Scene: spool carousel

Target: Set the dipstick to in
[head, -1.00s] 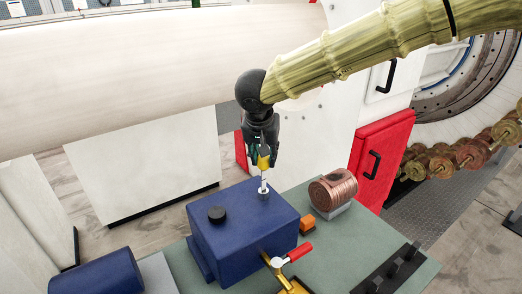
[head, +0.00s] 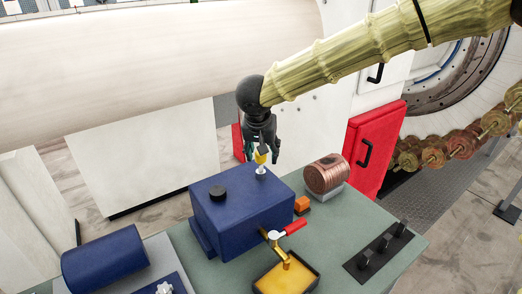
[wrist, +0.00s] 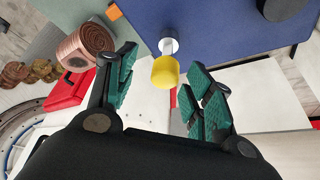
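The dipstick has a yellow grip (head: 261,157) that shows just below my gripper. It stands upright in a pale collar (head: 261,171) on top of the blue housing (head: 240,225). Only a short length shows between grip and collar. In the wrist view, the yellow grip (wrist: 165,73) is close to the collar (wrist: 169,46). My gripper (head: 261,150) is above the collar, pointing down. Its green-padded fingers (wrist: 162,88) are spread on both sides of the grip, with gaps visible, and appear to hold nothing. The rod inside the housing is hidden.
A black cap (head: 217,193) sits on the housing. A red-handled valve (head: 290,229) is in front, above a yellow tray (head: 287,275). A copper coil (head: 326,174) and orange block (head: 302,204) stand right. A red cabinet (head: 374,148) is behind the bench.

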